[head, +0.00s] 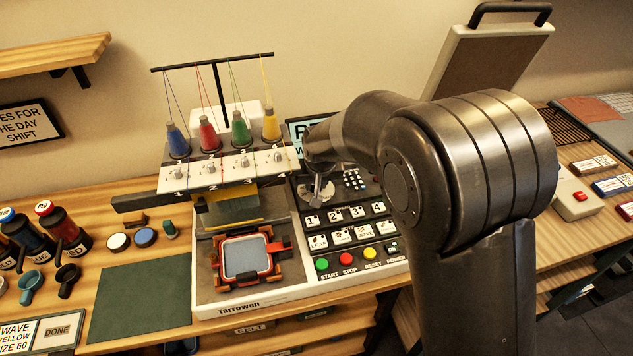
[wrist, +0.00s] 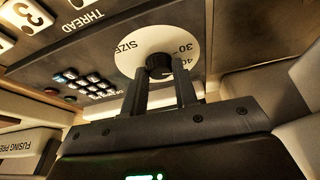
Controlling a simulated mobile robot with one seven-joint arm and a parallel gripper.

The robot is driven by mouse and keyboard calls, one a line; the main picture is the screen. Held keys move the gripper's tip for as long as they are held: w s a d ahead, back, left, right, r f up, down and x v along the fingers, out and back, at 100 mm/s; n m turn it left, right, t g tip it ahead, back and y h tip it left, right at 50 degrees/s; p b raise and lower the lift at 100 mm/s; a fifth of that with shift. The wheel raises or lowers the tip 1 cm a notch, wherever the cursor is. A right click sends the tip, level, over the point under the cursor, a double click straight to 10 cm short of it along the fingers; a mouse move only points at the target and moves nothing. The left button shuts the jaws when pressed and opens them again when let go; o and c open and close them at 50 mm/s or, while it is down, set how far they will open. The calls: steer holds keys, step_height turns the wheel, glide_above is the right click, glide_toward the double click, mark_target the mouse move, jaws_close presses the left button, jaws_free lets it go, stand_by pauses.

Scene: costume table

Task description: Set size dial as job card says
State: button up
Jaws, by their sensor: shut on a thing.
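The size dial (wrist: 133,58) is a white disc with a dark central knob (wrist: 158,62). It shows in the wrist view, upper middle, with "SIZE", "30" and part of "40" readable. My gripper (wrist: 161,78) is shut on the knob, one finger on each side. In the head view my gripper (head: 318,188) is at the control panel of the embroidery machine (head: 255,295), and my arm hides much of the dial. The job card (head: 20,333) at the lower left reads "WAVE", "YELLOW", "SIZE 60". I cannot tell the dial's exact setting.
Pattern buttons (head: 340,236) and start, stop and reset buttons (head: 348,258) lie just below the dial. Thread cones (head: 240,128) stand on the machine at left. A red hoop (head: 268,262) sits in front. A green mat (head: 140,302) lies bare beside the machine.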

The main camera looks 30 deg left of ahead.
stand_by(0.4)
steer(key=o, duration=1)
steer(key=shift+r, duration=0.1)
steer(key=shift+s+d+r, duration=0.1)
steer(key=shift+r, duration=0.15)
steer(key=s+d, duration=0.2)
steer(key=s, duration=0.1)
steer(key=s+d, duration=0.6)
steer(key=shift+s+r, duration=0.15)
